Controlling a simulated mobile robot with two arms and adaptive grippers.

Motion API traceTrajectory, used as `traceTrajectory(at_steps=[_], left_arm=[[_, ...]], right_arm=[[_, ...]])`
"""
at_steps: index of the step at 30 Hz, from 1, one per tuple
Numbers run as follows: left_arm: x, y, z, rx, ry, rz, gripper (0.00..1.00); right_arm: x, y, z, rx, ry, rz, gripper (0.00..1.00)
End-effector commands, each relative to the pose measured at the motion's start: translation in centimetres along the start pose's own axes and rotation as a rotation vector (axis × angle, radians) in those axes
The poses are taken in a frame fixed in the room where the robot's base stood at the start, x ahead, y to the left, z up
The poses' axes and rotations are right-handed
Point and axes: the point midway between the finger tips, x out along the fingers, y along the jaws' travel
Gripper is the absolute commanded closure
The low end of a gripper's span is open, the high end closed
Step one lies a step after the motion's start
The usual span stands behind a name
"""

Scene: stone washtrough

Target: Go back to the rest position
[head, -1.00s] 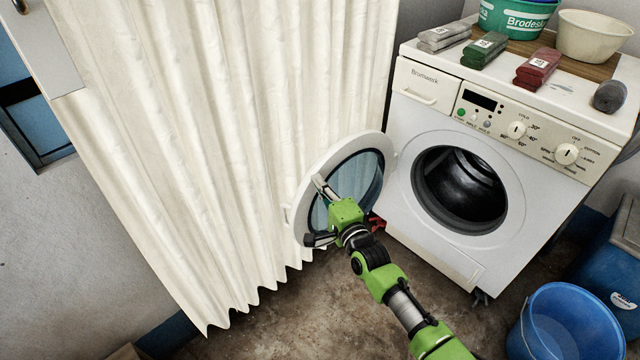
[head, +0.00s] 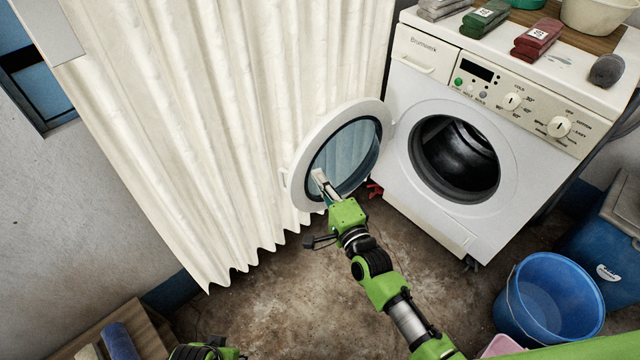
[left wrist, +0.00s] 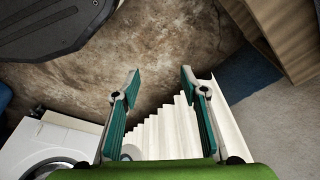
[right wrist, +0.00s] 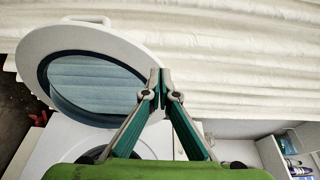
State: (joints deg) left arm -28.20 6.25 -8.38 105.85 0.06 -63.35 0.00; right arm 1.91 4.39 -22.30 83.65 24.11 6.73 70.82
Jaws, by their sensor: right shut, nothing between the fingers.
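My right gripper (head: 318,177) is shut and empty in front of the open round door (head: 294,180) of the washing machine (head: 430,215). It also shows shut in the right wrist view (right wrist: 160,76), its fingertips overlapping the door's right edge in the picture; whether they touch it I cannot tell. My left gripper (left wrist: 160,76) is open and empty in the left wrist view, above the floor. In the head view only a part of my left arm shows at the bottom edge.
A cream curtain (head: 220,120) hangs behind the door. A blue bucket (head: 550,300) stands at the lower right, with a blue bin (head: 605,240) beside it. Bare floor (head: 270,310) lies between.

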Motion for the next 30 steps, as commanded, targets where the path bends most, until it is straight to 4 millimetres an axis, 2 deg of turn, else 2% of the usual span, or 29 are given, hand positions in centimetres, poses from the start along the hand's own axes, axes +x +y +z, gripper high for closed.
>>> traceTrajectory(at_steps=[4, 13, 16, 17, 20, 23, 24, 26, 27, 30], left_arm=[[0.9, 0.2, 0.7, 0.001, -0.007, 0.001, 0.6], [1.4, 0.2, 0.9, 0.001, -0.008, 0.001, 0.6], [1.4, 0.2, 0.9, 0.001, -0.008, 0.001, 0.6], [1.4, 0.2, 0.9, 0.001, -0.008, 0.001, 0.6], [1.4, 0.2, 0.9, 0.001, -0.008, 0.001, 0.6], [1.4, 0.2, 0.9, 0.001, -0.008, 0.001, 0.6], [1.4, 0.2, 0.9, 0.001, -0.008, 0.001, 0.6], [1.4, 0.2, 0.9, 0.001, -0.008, 0.001, 0.6], [1.4, 0.2, 0.9, 0.001, -0.008, 0.001, 0.6], [1.4, 0.2, 0.9, 0.001, -0.008, 0.001, 0.6]], right_arm=[[-1.8, -0.1, 0.9, 0.001, 0.001, -0.001, 1.0], [-2.5, 0.0, 1.3, -0.002, 0.0, -0.001, 1.0], [-3.0, 1.0, 1.4, -0.044, -0.007, 0.035, 1.0], [-3.4, 1.8, 1.4, -0.072, -0.012, 0.06, 1.0], [-5.5, 5.6, 1.6, -0.224, -0.051, 0.19, 1.0], [-9.4, 11.0, 1.5, -0.445, -0.133, 0.379, 1.0], [-11.3, 13.2, 1.3, -0.538, -0.178, 0.46, 1.0], [-14.6, 16.3, 0.9, -0.672, -0.256, 0.577, 1.0], [-16.9, 18.1, 0.6, -0.754, -0.312, 0.65, 1.0], [-22.3, 21.5, -0.3, -0.922, -0.456, 0.807, 1.0]])
